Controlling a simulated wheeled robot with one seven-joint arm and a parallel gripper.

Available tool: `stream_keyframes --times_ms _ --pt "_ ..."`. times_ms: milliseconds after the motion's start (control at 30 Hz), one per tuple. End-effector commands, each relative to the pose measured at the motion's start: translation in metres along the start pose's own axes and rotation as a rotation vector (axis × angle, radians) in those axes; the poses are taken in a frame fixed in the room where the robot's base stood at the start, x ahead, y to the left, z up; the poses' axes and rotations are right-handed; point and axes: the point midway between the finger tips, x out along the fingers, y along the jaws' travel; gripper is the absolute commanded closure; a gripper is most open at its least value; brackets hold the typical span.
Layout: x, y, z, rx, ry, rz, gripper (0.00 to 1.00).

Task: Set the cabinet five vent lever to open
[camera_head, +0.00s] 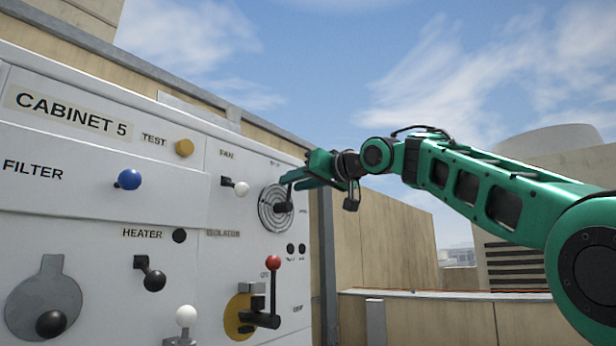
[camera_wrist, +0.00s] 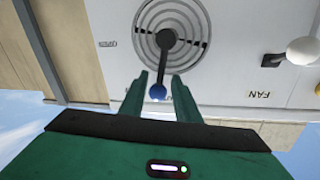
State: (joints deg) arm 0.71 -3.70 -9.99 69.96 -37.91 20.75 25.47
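The cabinet five vent is a round slotted grille (camera_head: 275,212) on the white panel, at the right end in the head view. It fills the top middle of the wrist view (camera_wrist: 152,20). Its lever (camera_wrist: 162,66) runs from a dark hub down to a dark, bluish-shining knob (camera_wrist: 157,92) in the wrist view. My green gripper (camera_head: 288,180) is at the vent's upper part in the head view. In the wrist view my gripper (camera_wrist: 159,84) is open, with one finger each side of the knob and visible gaps.
The white fan knob (camera_head: 241,189) is left of the vent. The blue filter knob (camera_head: 129,179) and heater lever (camera_head: 151,275) are farther left.

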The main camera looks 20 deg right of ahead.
Motion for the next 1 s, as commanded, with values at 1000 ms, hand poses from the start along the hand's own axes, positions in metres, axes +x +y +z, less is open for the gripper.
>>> stream_keyframes --times_ms 1000 --pt "-0.0037 -0.0014 -0.0072 -0.003 0.016 0.001 1.00"
